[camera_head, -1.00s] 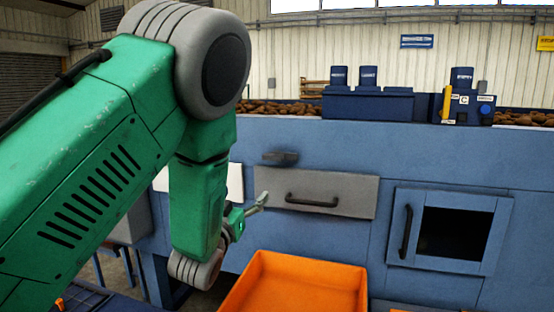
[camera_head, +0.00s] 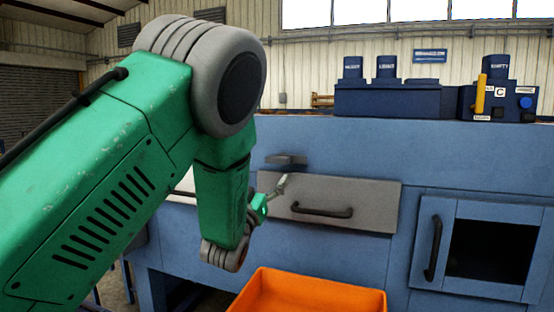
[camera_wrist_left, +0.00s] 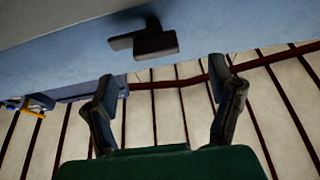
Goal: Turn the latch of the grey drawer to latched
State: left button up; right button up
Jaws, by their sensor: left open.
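The grey drawer (camera_head: 372,207) is set in the blue machine front, with a dark bar handle (camera_head: 321,211); its front looks closed. The dark grey latch (camera_head: 287,161) is above the drawer's upper left part, with its bar lying roughly level. My left gripper (camera_head: 279,187) is just below the latch, in front of the drawer's left end. In the left wrist view the latch (camera_wrist_left: 155,44) lies beyond the two spread fingertips (camera_wrist_left: 161,70), apart from them. The gripper is open and empty. My right gripper is not in view.
An orange crate (camera_head: 372,302) stands below the drawer. A blue hatch frame (camera_head: 425,211) with a dark opening is to the right. Dark blue boxes (camera_head: 385,101) and a control box (camera_head: 497,103) sit on top of the machine.

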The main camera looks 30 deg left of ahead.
aim_at(277, 157)
pick_arm(q)
jog(key=x, duration=0.2)
jog(key=p+x, duration=0.1)
jog(key=x, duration=0.2)
jog(key=d+x, duration=0.1)
jog(key=x, duration=0.1)
jog(key=shift+w+a+p, duration=0.15)
jog(key=shift+w+p, duration=0.2)
jog(key=shift+w, duration=0.15)
jog(key=shift+w+r, duration=0.25)
jog(key=shift+w, duration=0.15)
jog(key=shift+a+f, duration=0.1)
jog(key=shift+a, duration=0.25)
jog(key=c, duration=1.7)
